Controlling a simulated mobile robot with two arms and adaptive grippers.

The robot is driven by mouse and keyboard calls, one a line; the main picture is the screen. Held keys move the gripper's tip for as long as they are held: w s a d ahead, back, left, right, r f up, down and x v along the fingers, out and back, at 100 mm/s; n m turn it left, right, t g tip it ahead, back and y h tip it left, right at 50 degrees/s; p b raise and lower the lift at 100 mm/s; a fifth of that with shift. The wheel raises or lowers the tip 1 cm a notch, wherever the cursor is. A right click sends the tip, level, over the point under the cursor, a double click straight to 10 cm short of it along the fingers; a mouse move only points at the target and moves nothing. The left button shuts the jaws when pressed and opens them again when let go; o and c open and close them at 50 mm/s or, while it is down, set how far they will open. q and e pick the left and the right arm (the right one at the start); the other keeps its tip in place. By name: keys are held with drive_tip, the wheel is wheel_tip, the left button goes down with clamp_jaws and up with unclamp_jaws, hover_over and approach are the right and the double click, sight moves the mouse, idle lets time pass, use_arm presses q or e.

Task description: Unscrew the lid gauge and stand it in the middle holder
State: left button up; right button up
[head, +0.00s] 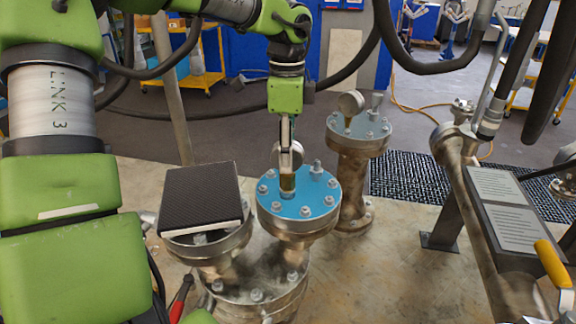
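The lid gauge (296,156) has a round silver dial and a brass-coloured stem. It stands upright at the middle of the blue bolted lid (315,187). My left gripper (286,150) points straight down from above, with its fingers in front of the dial and overlapping it. The fingers are seen edge-on, so I cannot tell whether they are closed on the gauge or only beside it. My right gripper is not in view. I cannot make out a middle holder in this view.
A black-topped box (200,195) sits on the flange left of the blue lid. A second gauge (351,102) stands on the grey-blue flanged vessel (357,132) behind. Pipework with a sign plate (505,210) and yellow-handled lever (552,264) is at right.

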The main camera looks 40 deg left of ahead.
use_arm(q)
wheel_tip(320, 180, up, 12)
idle(0.7)
drive_tip(key=shift+c, duration=0.4)
